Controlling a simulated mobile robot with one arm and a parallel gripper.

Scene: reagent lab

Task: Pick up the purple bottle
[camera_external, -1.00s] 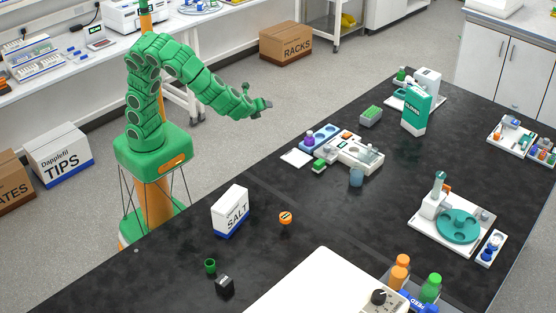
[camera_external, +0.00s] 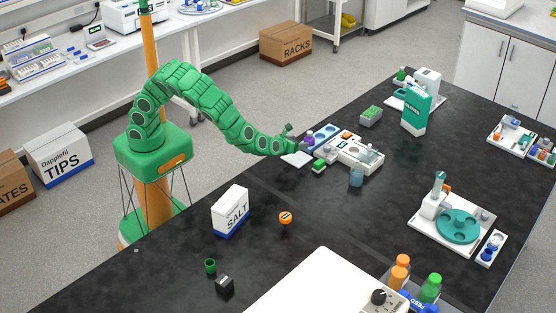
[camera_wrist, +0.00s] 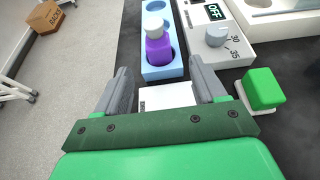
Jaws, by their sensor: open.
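The purple bottle (camera_wrist: 158,48) has a pale grey cap and stands upright in a light blue rack (camera_wrist: 160,72) in the wrist view. In the external view the bottle (camera_external: 310,137) shows at the left end of the white device, just beyond my gripper (camera_external: 294,141). In the wrist view my gripper (camera_wrist: 166,82) is open, with its grey fingers apart. The bottle is ahead of the gap between the fingers, and the gripper does not hold it.
A white device with an OFF display and a knob (camera_wrist: 217,35) stands right of the rack. A green block (camera_wrist: 262,88) is close to the right finger. A white card (camera_wrist: 165,96) lies in front of the rack.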

